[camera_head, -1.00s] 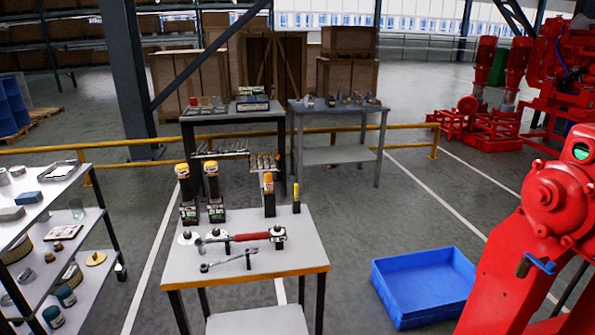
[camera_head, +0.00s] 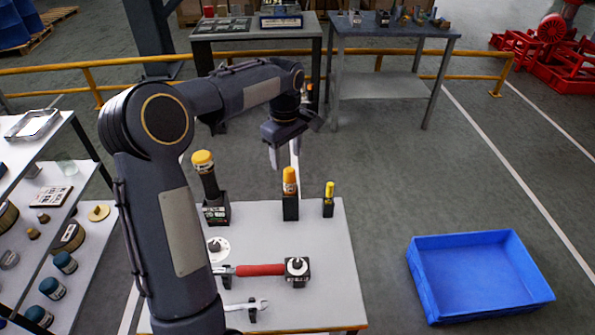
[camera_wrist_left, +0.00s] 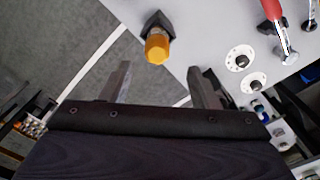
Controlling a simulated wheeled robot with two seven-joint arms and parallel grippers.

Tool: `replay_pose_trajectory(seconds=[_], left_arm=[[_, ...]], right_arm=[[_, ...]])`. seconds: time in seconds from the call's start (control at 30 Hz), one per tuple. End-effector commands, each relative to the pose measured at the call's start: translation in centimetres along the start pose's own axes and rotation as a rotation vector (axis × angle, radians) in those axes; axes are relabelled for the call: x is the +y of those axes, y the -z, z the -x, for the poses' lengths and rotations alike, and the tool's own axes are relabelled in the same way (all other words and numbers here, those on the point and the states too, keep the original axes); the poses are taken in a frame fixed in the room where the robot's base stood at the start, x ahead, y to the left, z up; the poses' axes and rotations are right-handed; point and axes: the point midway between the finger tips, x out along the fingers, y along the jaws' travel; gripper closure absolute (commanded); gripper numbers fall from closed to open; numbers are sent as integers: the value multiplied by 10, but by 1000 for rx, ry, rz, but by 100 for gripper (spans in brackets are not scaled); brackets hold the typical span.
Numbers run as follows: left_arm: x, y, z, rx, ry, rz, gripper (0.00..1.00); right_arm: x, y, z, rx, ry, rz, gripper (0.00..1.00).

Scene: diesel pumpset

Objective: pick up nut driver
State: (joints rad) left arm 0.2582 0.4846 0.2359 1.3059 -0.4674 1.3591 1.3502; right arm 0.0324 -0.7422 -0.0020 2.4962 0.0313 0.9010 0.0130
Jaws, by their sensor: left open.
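The nut driver, as far as I can tell, is the tool with the orange-yellow handle (camera_head: 290,182), standing upright in a black holder near the back edge of the table. In the left wrist view its orange-yellow handle (camera_wrist_left: 157,46) shows just ahead of the gap between the fingers. My left gripper (camera_head: 284,158) is open and empty, pointing down above and behind the handle, apart from it in the wrist view. The fingers also show in the left wrist view (camera_wrist_left: 161,84). The tool's shaft is hidden in the holder. My right gripper is not in view.
A smaller yellow tool (camera_head: 328,198) stands just right of it, and a larger yellow-topped black tool (camera_head: 207,185) to the left. A red-handled wrench (camera_head: 260,270) and a spanner (camera_head: 247,306) lie in front. A blue crate (camera_head: 425,292) is on the floor at right.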

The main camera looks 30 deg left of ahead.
Motion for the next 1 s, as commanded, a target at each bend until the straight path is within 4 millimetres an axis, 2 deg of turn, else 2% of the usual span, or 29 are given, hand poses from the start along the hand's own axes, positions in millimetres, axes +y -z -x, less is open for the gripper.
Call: replay_pose_trajectory(seconds=[0.37, 0.63, 0.93, 1.0], left_arm=[[5, 1, -37, -2, 13, 34, 45], [5, -4, -75, -2, 13, 33, 45], [6, -3, -82, 0, 8, 33, 45], [6, -3, -82, 0, 8, 33, 51]], right_arm=[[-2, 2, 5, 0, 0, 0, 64], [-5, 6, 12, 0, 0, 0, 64], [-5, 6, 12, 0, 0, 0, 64], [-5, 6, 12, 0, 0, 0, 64]])
